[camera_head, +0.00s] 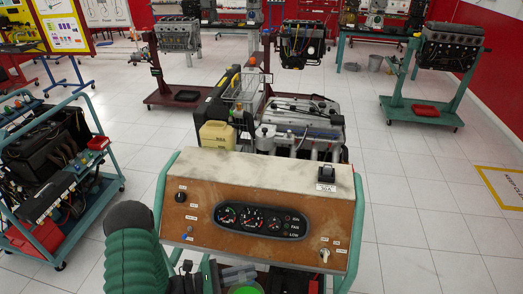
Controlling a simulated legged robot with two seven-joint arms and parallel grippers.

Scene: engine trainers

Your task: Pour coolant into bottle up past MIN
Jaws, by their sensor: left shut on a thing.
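A cream-coloured bottle (216,136) with a dark cap area stands at the left of the engine (300,122), behind the control panel (262,205). Its MIN mark and liquid level are too small to read. My left arm's green ribbed sleeve rises at the lower left. My left gripper (238,274) shows as grey parts at the bottom edge, below the panel. It is shut at a bright green thing (245,290), mostly cut off by the picture's edge; I cannot tell if this is the coolant container. The gripper is well apart from the bottle. My right gripper is not in view.
The panel's wide beige top (250,168) and green frame stand between the gripper and the bottle. Another engine trainer (55,170) on a green trolley stands at the left. More engines on stands line the back. The tiled floor at the right is clear.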

